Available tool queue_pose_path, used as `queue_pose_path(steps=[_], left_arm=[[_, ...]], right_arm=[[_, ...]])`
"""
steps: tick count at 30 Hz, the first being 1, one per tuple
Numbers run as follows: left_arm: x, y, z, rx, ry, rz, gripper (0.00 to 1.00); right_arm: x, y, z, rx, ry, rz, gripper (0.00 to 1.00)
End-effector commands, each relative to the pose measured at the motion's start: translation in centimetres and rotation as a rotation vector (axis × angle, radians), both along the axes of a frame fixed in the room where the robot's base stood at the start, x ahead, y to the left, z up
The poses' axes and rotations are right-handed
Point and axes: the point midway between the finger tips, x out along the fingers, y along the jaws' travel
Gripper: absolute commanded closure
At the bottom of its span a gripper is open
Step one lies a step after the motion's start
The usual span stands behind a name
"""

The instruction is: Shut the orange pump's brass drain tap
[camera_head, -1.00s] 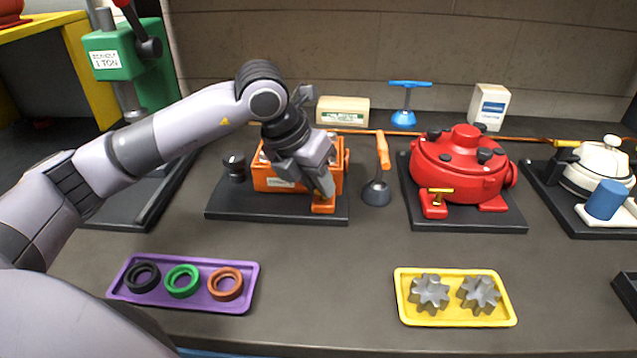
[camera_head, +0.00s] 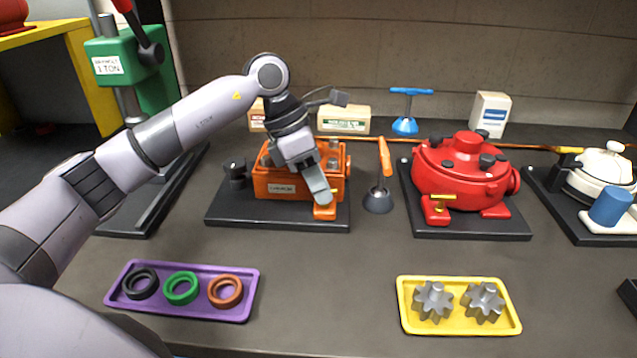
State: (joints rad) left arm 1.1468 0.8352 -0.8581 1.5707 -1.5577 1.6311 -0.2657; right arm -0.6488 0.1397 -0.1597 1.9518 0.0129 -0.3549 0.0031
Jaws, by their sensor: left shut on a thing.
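The orange pump (camera_head: 283,186) is an open-topped orange box on a black base plate (camera_head: 262,215). A small orange foot (camera_head: 325,213) sticks out at its front right. My left gripper (camera_head: 326,198) reaches down over this foot and is shut on the brass drain tap there. The fingers hide nearly all of the tap, so I cannot see how its handle is turned. My right gripper is not in view.
A red pump (camera_head: 463,173) with its own brass tap (camera_head: 442,199) stands to the right. An orange-handled plunger (camera_head: 384,158) stands between the pumps. A purple tray (camera_head: 236,313) of rings and a yellow tray (camera_head: 405,318) of gears lie in front.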

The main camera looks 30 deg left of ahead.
Motion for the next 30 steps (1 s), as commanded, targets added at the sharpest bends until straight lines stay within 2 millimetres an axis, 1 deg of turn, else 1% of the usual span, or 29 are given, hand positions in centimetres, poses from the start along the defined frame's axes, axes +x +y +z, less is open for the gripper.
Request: queue_pose_path(steps=[6, 11, 27, 28, 30], left_arm=[[0.15, -0.01, 0.11, -0.001, 0.0, -0.113, 1.0], [0.17, -0.03, 0.1, -0.001, 0.0, -0.162, 1.0], [0.19, 0.0, 0.06, 0.0, -0.001, -0.188, 1.0], [0.19, 0.0, 0.07, -0.001, -0.002, -0.188, 0.8], [0.2, 0.0, 0.06, 0.0, -0.003, -0.188, 0.59]], right_arm=[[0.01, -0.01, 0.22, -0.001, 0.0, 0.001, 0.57], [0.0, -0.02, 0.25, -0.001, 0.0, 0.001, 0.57], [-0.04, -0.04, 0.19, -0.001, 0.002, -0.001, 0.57], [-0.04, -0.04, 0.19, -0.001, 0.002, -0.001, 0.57], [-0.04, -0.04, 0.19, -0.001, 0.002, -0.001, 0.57]])
